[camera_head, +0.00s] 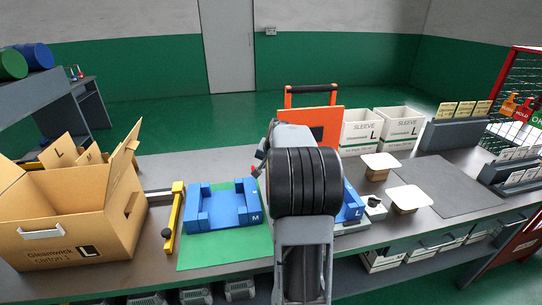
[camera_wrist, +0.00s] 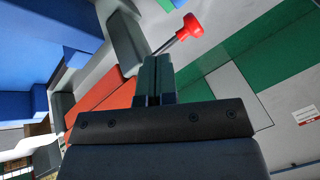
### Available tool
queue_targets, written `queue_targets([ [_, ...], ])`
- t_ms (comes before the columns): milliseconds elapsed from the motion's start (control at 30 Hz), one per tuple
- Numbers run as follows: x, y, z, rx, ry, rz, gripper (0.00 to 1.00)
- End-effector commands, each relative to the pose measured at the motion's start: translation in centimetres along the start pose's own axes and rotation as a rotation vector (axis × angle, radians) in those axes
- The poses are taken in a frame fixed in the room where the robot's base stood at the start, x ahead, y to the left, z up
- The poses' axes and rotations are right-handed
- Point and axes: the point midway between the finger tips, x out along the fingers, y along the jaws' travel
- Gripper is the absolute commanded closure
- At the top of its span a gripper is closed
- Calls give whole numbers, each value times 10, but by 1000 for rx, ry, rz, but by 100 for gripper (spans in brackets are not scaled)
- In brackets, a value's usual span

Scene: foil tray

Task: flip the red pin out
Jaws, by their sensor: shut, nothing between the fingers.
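The red pin (camera_wrist: 190,28) shows in the wrist view as a red knob on a thin grey rod. The rod slants down left, towards my fingertips, and its lower end is hidden near them. My gripper (camera_wrist: 157,66) is shut and empty, just below and left of the knob. I cannot tell whether the fingers touch the rod. In the head view a small red spot (camera_head: 256,171) shows at the left edge of my arm, perhaps the same knob. My arm hides the gripper there.
A blue fixture (camera_head: 222,226) on a green mat (camera_head: 225,251) lies left of my arm, beside a yellow bar (camera_head: 173,222). An open carton (camera_head: 62,222) stands far left. An orange panel (camera_head: 325,119) and white sleeve boxes (camera_head: 397,128) stand behind. The grey mat (camera_head: 446,185) at right is bare.

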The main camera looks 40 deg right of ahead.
Motion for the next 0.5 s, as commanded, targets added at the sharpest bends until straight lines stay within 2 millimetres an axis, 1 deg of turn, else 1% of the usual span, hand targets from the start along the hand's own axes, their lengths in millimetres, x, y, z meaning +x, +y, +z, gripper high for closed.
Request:
queue_targets([
  [33,4,-8,1,-2,-1,-2,100],
  [200,17,-19,4,-2,0,-1,100],
  [300,22,-24,5,-2,0,-1,100],
  [500,25,-26,6,0,2,-1,100],
])
